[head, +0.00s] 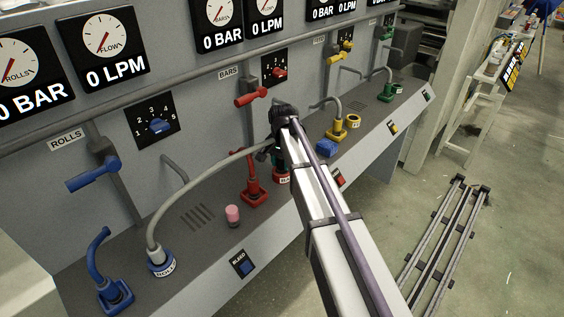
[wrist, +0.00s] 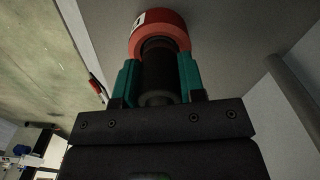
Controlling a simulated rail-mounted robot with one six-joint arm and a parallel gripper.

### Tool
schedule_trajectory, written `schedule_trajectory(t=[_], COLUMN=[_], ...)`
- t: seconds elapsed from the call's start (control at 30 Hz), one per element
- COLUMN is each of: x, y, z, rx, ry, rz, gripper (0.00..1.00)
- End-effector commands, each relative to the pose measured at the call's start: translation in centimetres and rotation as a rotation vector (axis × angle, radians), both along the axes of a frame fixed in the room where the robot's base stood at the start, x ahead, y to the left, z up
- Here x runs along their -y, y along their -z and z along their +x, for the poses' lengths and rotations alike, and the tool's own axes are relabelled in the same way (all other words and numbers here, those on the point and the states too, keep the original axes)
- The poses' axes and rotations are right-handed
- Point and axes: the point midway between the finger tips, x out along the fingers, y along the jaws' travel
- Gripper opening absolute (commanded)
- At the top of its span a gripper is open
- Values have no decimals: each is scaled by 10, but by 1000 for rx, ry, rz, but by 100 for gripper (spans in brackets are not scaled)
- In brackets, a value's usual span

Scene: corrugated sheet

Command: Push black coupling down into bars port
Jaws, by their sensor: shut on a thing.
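My gripper (wrist: 158,78) has its two teal fingers on either side of the black coupling (wrist: 157,68) and is shut on it. The coupling's far end meets the red bars port (wrist: 172,28), a red ring with a white label patch. I cannot tell how deep the coupling sits in it. In the head view the red bars port (head: 282,177) is partly hidden behind my arm, and my gripper (head: 273,153) is just above it. The coupling is mostly hidden there.
A red valve lever (head: 253,188) stands close left of the bars port. A pink knob (head: 233,214) and a blue valve lever (head: 110,285) are further left. A blue cap (head: 326,147) and a yellow port (head: 352,122) lie to the right. The panel wall rises behind.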

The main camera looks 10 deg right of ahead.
Motion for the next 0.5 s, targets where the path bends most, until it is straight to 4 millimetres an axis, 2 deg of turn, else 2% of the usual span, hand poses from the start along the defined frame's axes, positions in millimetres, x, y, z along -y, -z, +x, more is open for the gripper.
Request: schedule_trajectory(t=[0.33, 0.37, 0.5], x=[0, 0, 0], y=[10, 8, 8], z=[0, 0, 0], rx=[0, 0, 0], ry=[0, 0, 0], rz=[0, 0, 0], gripper=[7, 40, 53])
